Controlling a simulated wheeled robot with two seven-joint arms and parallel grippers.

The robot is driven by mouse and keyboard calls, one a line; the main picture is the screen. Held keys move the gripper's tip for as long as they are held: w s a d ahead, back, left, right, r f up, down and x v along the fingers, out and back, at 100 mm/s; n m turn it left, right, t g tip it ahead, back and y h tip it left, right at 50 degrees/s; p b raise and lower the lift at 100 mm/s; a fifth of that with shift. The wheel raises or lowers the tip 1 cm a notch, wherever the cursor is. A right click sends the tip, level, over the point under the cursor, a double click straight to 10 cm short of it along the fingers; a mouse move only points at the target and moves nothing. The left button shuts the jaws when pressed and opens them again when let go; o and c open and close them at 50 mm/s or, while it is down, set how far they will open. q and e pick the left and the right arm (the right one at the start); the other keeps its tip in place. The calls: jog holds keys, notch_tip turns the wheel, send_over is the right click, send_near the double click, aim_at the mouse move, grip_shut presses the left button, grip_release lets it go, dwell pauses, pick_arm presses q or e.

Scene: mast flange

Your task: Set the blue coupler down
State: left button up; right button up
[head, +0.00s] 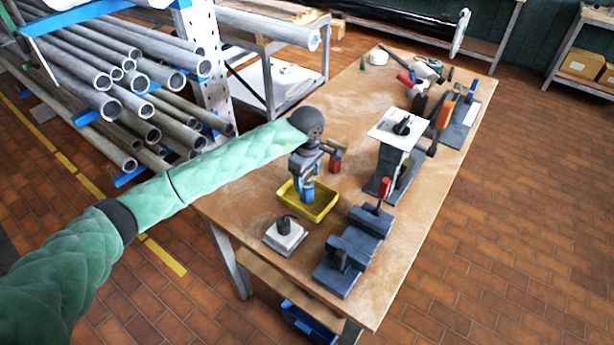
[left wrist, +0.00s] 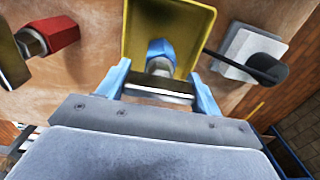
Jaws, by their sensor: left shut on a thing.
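My left gripper (head: 306,178) reaches in from the left and points down over the yellow tray (head: 327,207). It is shut on the blue coupler (head: 308,192), which has a blue hex part and a metal part. In the left wrist view the blue coupler (left wrist: 160,48) sits between the blue fingertips (left wrist: 160,88), with the yellow tray (left wrist: 198,42) around it in the picture. I cannot tell whether the coupler touches the tray floor. My right gripper is not in view.
A red coupler (head: 336,161) stands just behind the tray. A pale block with a black knob (head: 285,234) is in front, and a dark vice (head: 350,252) is to the right. A stand with a white plate (head: 396,128) is farther back. Bare wooden bench (head: 350,110) lies between.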

pick_arm(q)
jog(key=o, duration=1.7)
jog(key=shift+c, duration=0.2)
jog(key=shift+r, duration=0.1)
